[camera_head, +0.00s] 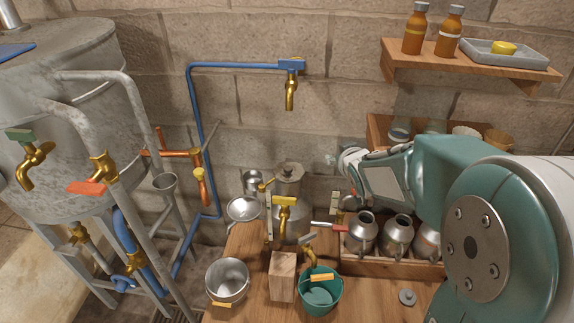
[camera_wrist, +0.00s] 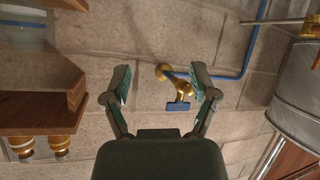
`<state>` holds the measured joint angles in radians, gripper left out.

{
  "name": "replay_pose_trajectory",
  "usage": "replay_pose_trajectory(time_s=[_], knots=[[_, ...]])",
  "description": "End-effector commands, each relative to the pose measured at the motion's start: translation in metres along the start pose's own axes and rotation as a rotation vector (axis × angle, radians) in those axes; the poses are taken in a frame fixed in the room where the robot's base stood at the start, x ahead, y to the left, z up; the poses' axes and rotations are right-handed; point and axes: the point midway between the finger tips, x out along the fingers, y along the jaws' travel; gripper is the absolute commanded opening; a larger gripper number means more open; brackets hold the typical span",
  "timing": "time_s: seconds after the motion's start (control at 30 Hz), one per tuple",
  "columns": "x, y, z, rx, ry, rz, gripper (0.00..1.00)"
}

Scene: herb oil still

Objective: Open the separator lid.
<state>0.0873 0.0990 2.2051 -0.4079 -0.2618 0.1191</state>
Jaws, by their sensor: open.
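The separator (camera_head: 291,222) is a steel vessel standing on the wooden bench, with brass taps on its front. Its lid (camera_head: 289,170) is a round metal cap with a small knob, and it sits on top of the neck. My arm reaches in from the right in the head view, and its end is up and to the right of the lid, apart from it. In the wrist view my gripper (camera_wrist: 160,72) is open and empty, with both fingers spread. It faces the stone wall and a brass tap with a blue handle (camera_wrist: 179,105). The separator does not show in the wrist view.
A steel pot (camera_head: 228,281), a wooden block (camera_head: 283,276) and a green bucket (camera_head: 320,292) stand in front of the separator. Several metal jugs (camera_head: 397,230) stand in a crate to its right. A shelf (camera_head: 470,64) holds brown bottles. A large tank (camera_head: 60,120) stands left.

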Motion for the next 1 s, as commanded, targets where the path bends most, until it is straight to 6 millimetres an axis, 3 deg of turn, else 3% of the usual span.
replay_pose_trajectory(time_s=[0.2, 0.5, 0.8, 1.0], knots=[[0.054, -0.011, 0.011, -0.025, 0.117, -0.08, 0.76], [0.111, -0.035, 0.039, -0.025, 0.283, -0.226, 0.76], [0.146, -0.065, 0.084, 0.028, 0.446, -0.398, 0.76], [0.152, -0.078, 0.105, 0.069, 0.52, -0.477, 0.76]])
